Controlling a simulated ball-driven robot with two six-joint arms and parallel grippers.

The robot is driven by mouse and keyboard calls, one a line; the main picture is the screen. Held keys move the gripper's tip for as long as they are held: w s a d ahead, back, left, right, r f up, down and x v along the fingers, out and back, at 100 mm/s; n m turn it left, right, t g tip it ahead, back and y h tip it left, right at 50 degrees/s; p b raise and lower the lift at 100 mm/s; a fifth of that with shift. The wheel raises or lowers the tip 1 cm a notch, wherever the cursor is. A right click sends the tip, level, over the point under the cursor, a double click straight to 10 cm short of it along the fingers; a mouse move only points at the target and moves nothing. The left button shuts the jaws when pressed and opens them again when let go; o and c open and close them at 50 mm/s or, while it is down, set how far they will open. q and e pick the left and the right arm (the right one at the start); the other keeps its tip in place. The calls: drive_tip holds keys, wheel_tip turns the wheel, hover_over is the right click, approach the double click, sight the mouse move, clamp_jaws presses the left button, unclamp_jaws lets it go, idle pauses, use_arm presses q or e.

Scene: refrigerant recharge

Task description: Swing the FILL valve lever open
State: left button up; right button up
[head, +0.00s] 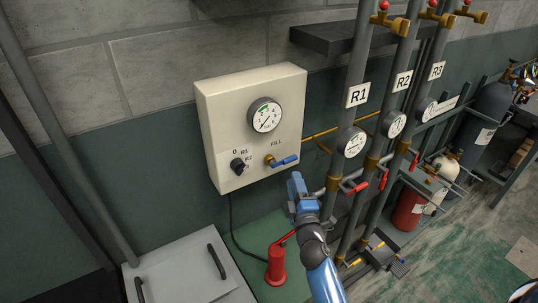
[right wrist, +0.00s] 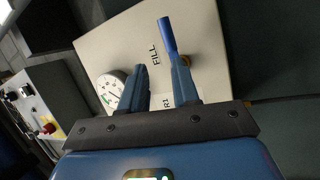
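The FILL valve lever (head: 286,160) is a blue handle on a brass valve at the lower right of the beige control box (head: 215,130). In the head view it points right, roughly level. My right gripper (head: 294,181) is just below and in front of it. In the right wrist view the gripper (right wrist: 155,72) is open, its fingers apart with nothing between them. The blue lever (right wrist: 167,36) shows beyond the tip of the right-hand finger, which overlaps its lower end; I cannot tell whether they touch. My left gripper is not in view.
The box also carries a round gauge (head: 265,117) and a black selector knob (head: 238,165). Grey pipes labelled R1 (head: 358,95), R2 and R3 stand to the right, with gauges and red levers. A red cylinder (head: 275,266) stands below, beside a grey lidded case (head: 180,277).

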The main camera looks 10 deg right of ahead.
sight(291, 157)
drive_tip(key=shift+n+g+h, duration=0.3)
drive_tip(key=shift+n+h, duration=0.2)
drive_tip(key=shift+n, duration=0.2)
drive_tip(key=w, duration=0.3)
drive_tip(key=w+d, duration=0.1)
drive_tip(key=w, duration=0.6)
drive_tip(key=shift+w+d+r, duration=0.1)
drive_tip(key=shift+d+r, duration=0.1)
drive_tip(key=shift+r, duration=0.1)
drive_tip(key=shift+w, duration=0.15)
drive_tip(key=shift+a, duration=0.1)
clamp_jaws()
